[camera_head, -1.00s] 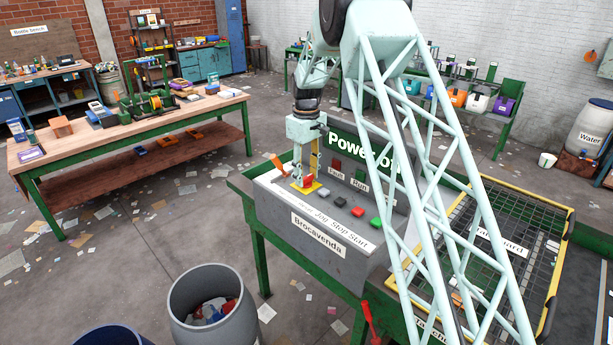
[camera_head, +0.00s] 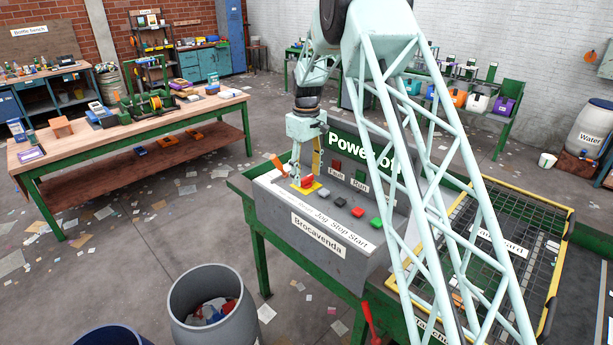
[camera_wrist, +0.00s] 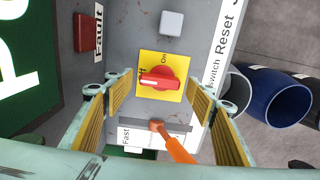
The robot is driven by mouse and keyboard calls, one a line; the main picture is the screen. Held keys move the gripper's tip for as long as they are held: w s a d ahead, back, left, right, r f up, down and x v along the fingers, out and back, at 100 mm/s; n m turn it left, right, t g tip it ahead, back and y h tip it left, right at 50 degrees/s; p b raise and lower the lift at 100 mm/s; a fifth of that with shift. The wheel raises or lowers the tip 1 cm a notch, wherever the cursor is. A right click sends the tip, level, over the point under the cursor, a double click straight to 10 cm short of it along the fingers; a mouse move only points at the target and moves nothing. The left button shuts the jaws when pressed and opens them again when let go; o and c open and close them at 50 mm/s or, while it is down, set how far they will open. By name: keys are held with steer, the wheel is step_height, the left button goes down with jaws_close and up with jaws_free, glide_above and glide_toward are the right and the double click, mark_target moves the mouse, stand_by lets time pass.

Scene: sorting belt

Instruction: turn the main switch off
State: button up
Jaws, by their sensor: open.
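The main switch is a red rotary knob (camera_wrist: 163,82) on a yellow plate (camera_wrist: 174,57). Its white mark points left in the wrist view, toward a partly hidden label ending in "ff"; "On" is printed at the plate's top. My gripper (camera_wrist: 160,92) is open, with one finger on each side of the knob and gaps to it. In the head view my gripper (camera_head: 305,176) is over the yellow plate (camera_head: 313,188) on the grey control panel (camera_head: 270,205).
An orange-handled lever (camera_wrist: 178,150) stands close beside the knob, between my fingers' lower ends. A grey button (camera_wrist: 171,23) and a red Fault lamp (camera_wrist: 85,33) are nearby. Black, red and green buttons (camera_head: 375,223) lie farther right on the panel. A yellow-edged guard grid (camera_head: 560,250) is at right.

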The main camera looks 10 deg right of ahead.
mark_target(307, 177)
step_height(307, 177, up, 11)
steer(key=shift+r, duration=0.15)
stand_by(0.5)
stand_by(0.4)
steer(key=s+r+m+t+b, duration=0.1)
steer(key=s+r+b, duration=0.1)
steer(key=s+r, duration=0.65)
steer(key=s+r+m+b, duration=0.1)
steer(key=s+r+b, duration=0.15)
steer(key=s, duration=1.15)
steer(key=s+r+m+t+b, duration=0.1)
steer(key=s+r+m+b, duration=0.1)
steer(key=s+r, duration=0.65)
steer(key=s+f+m+b, duration=0.1)
steer(key=s+f, duration=0.3)
steer(key=s, duration=0.8)
steer(key=s+f+m+t+b, duration=0.1)
steer(key=s+f, duration=0.3)
steer(key=s, duration=0.8)
steer(key=s+f+t+b, duration=0.1)
steer(key=s+f+b, duration=0.2)
steer(key=s, duration=0.9)
steer(key=shift+s+a+f+m, duration=0.3)
steer(key=shift+s+f+m, duration=0.1)
steer(key=shift+f, duration=0.35)
steer(key=shift+w, duration=0.1)
